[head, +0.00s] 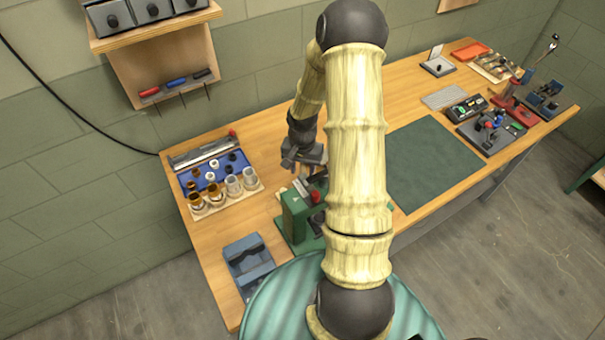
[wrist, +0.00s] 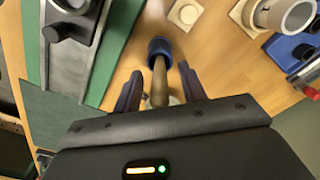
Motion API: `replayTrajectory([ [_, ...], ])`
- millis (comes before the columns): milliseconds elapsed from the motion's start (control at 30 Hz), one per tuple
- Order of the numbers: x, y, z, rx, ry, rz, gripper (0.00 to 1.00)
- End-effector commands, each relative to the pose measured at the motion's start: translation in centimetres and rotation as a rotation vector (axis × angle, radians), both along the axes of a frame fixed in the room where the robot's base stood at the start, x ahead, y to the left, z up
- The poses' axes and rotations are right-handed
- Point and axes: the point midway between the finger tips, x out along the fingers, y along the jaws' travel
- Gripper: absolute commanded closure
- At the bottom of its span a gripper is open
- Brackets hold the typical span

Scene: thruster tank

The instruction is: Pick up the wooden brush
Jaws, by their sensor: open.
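A wooden brush (wrist: 159,82), seen as a brown shaft with a blue collar at its far end, shows in the wrist view between the two fingers of my gripper (wrist: 159,73). The fingers stand apart with a gap on either side of the shaft. The near end of the brush is partly hidden by the gripper body, and I cannot tell how far below the fingertips it is. In the head view my gripper (head: 296,167) hangs over the bench beside the green vise-like fixture (head: 295,218). The brush is not clear there.
The wooden bench (head: 395,98) holds a blue tray (head: 206,178) and a rack of several cups (head: 224,202) at left. A blue-grey holder (head: 250,262) is at the front left. A dark green mat (head: 432,160) is clear; several devices (head: 490,132) stand at right.

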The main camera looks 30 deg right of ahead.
Motion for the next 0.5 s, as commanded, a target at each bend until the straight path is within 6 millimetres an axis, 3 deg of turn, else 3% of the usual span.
replayTrajectory([
  [33, 0.00, 0.00, 0.01, 0.000, 0.000, 0.000, 0.59],
  [233, 0.01, -0.01, 0.02, 0.000, 0.000, 0.000, 0.98],
  [500, 0.01, -0.01, 0.04, 0.000, 0.000, 0.000, 1.00],
])
